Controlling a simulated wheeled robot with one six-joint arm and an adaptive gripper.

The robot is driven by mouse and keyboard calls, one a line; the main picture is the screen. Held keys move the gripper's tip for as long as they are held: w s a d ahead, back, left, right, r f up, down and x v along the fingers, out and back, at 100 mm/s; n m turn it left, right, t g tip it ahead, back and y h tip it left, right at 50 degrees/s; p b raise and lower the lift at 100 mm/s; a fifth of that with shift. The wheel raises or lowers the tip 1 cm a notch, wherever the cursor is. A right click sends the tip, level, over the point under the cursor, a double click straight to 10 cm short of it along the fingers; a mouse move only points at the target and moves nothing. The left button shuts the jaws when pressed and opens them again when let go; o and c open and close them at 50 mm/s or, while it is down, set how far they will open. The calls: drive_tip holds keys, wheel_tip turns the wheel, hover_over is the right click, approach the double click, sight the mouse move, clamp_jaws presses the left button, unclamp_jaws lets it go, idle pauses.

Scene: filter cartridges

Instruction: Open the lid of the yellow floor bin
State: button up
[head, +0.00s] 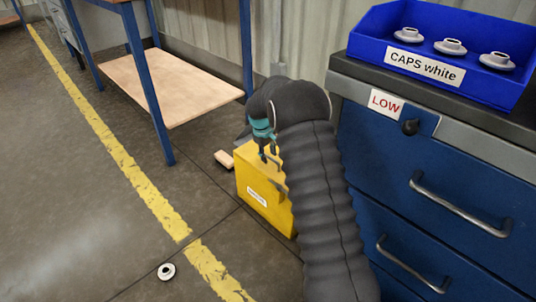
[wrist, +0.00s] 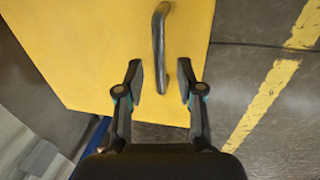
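The yellow floor bin (head: 265,209) stands on the floor left of the blue drawer cabinet, with a small white label on its front. My arm hides part of it. In the wrist view its yellow lid (wrist: 85,50) fills the upper left and looks shut. A dark bar handle (wrist: 159,35) is on the lid. My gripper (head: 268,155) is over the bin's top. In the wrist view my gripper (wrist: 160,66) is open, with one finger on each side of the handle's near end. Gaps show between the fingers and the handle; I cannot tell the height between them.
The blue cabinet (head: 420,160) with metal drawer handles is on the right, bearing a blue tray (head: 357,46) of white caps. A workbench with a wooden lower shelf (head: 165,85) stands behind left. A light block (head: 224,158) and a white cap (head: 166,271) lie on the floor. Left floor is clear.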

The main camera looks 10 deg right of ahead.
clamp_jaws()
drive_tip(key=shift+r, duration=0.1)
